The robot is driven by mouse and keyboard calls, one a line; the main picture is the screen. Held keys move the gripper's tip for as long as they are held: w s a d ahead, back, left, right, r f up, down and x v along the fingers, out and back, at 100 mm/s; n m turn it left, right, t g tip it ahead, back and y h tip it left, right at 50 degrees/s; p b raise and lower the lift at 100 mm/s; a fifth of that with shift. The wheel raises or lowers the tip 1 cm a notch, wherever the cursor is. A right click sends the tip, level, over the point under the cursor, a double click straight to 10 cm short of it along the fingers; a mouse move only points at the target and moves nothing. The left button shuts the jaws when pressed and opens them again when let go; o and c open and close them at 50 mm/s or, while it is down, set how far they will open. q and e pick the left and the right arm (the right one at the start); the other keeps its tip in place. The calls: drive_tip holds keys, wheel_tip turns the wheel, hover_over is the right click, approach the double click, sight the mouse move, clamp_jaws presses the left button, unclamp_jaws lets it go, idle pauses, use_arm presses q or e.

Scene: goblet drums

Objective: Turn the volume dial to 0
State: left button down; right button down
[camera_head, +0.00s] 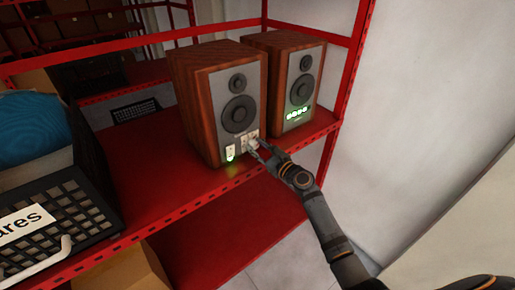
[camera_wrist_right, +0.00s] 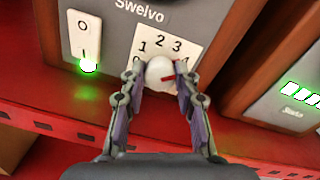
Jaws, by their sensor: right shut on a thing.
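The volume dial (camera_wrist_right: 160,73) is a white round knob with a red pointer mark, on the lower front of the left wooden speaker (camera_head: 195,110). White number tiles (camera_wrist_right: 161,45) reading 1, 2 and 3 arc over it; a digit at its left is partly hidden by a finger. The red mark points to the right, toward the right finger. My right gripper (camera_head: 257,149) reaches in from the lower right and is shut on the dial, one finger on each side. My left gripper is not in view.
A white switch plate (camera_wrist_right: 83,36) with a lit green light (camera_wrist_right: 88,65) is left of the dial. A second speaker (camera_head: 293,75) stands close on the right. Both stand on a red shelf (camera_head: 180,190). A black crate (camera_head: 60,200) is at the left.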

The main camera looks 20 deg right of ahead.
drive_tip(key=n+b, duration=0.2)
drive_tip(key=n, duration=0.5)
drive_tip(key=shift+f, duration=0.1)
drive_tip(key=n+b, duration=0.3)
drive_tip(key=n, duration=0.3)
drive_tip(key=shift+h, duration=0.4)
drive_tip(key=n+b, duration=0.3)
drive_tip(key=n, duration=0.3)
drive_tip(key=shift+a+f+b, duration=0.1)
drive_tip(key=shift+f+b, duration=0.05)
drive_tip(key=shift+b, duration=0.2)
use_arm(q)
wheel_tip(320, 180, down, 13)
drive_tip(key=b, duration=0.4)
use_arm(e)
drive_tip(key=n, duration=0.6)
drive_tip(key=shift+f+n, duration=0.1)
drive_tip(key=shift+n, duration=0.2)
drive_tip(key=shift+n+b, duration=0.35)
drive_tip(key=shift+n, duration=0.05)
drive_tip(key=shift+n+b, duration=0.4)
drive_tip(key=shift+n, duration=0.3)
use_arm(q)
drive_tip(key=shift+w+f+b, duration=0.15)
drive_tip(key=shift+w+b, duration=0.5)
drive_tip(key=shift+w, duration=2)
use_arm(e)
drive_tip(key=shift+n, duration=1.1)
